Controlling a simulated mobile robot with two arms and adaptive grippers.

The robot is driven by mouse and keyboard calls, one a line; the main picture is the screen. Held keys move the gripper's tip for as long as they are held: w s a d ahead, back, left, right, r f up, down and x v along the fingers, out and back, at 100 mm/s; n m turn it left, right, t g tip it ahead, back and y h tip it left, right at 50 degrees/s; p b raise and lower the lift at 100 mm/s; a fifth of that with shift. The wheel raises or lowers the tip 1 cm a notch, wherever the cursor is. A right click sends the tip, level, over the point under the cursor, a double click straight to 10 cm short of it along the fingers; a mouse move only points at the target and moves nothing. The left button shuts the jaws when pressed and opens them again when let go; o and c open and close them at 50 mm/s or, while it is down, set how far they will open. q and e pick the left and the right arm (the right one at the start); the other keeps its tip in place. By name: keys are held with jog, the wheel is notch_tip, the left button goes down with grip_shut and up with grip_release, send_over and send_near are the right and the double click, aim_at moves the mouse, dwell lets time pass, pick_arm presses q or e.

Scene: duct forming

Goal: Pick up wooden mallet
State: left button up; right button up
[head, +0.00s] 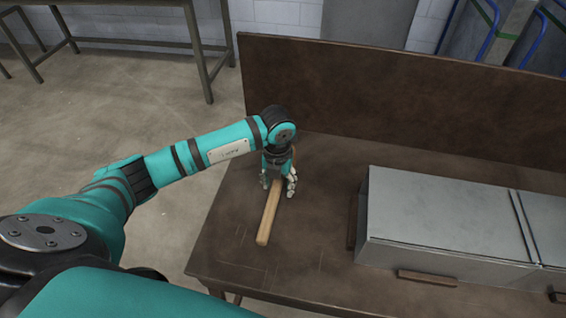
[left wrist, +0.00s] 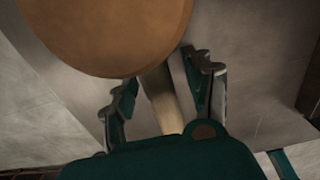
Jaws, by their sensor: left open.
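The wooden mallet lies on the brown workbench, its pale handle (head: 268,218) pointing toward the front edge. Its head is hidden behind my left gripper in the head view. In the left wrist view the round mallet head (left wrist: 108,30) is large and close at the top, and part of the handle (left wrist: 160,98) runs down between the fingers. My left gripper (head: 278,188) is over the mallet near its head, pointing down. Its fingers (left wrist: 165,95) are open, one on each side of the handle. My right gripper is not in view.
The workbench (head: 225,235) has a raised back panel (head: 400,100). A grey sheet-metal duct (head: 440,215) sits to the right of the mallet, with small wooden blocks (head: 427,278) against it. Bench surface left of the mallet is clear. Another table (head: 130,45) stands behind at left.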

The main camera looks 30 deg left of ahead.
pick_arm(q)
grip_shut()
jog(key=shift+w+r, duration=0.1)
dwell(0.8)
